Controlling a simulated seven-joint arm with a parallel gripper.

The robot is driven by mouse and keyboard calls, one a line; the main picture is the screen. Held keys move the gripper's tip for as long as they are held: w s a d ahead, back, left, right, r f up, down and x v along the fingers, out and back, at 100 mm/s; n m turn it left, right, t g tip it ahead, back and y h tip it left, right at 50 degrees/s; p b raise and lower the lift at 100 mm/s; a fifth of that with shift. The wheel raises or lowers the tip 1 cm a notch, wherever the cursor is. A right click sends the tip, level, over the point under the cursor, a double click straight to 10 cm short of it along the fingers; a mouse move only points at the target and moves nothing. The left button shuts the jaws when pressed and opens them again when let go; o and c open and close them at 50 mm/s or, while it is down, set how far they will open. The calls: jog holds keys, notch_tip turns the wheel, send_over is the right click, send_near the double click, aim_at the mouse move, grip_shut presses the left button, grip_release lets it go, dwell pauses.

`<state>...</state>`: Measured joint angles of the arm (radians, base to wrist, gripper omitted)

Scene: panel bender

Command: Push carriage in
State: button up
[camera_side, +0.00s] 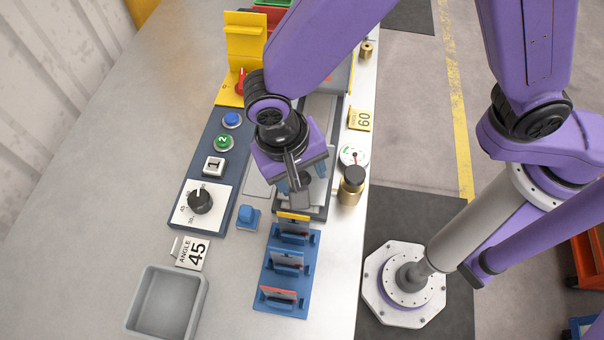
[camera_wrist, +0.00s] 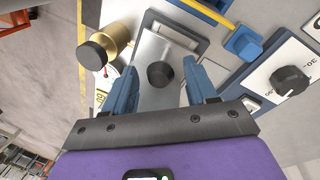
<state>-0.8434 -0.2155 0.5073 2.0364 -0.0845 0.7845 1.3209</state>
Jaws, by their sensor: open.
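The carriage (camera_wrist: 151,48) is a silver plate with a round black knob (camera_wrist: 160,75), seen in the middle of the wrist view. It lies in a grey frame on the bender. My gripper (camera_side: 300,180) is over the near end of the bender in the side view. Its two blue fingers are apart, one on each side of the knob in the wrist view, with visible gaps and nothing gripped. In the side view my arm and gripper hide much of the carriage. I cannot tell the exact height of the fingertips over the plate.
A brass post with a black cap (camera_side: 351,186) and a dial gauge (camera_side: 353,156) stand close to the right. A control panel (camera_side: 206,165) with buttons and knob is at left. A blue rack (camera_side: 288,262) holds coloured-edged plates in front. A grey tray (camera_side: 167,303) is empty.

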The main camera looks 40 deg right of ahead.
jog(key=shift+d+f, duration=0.15)
jog(key=shift+f, duration=0.7)
grip_shut()
jog(key=w+d, duration=0.6)
jog(key=shift+a, duration=0.1)
grip_release()
jog(key=shift+s, duration=0.1)
jog(key=shift+r, duration=0.1)
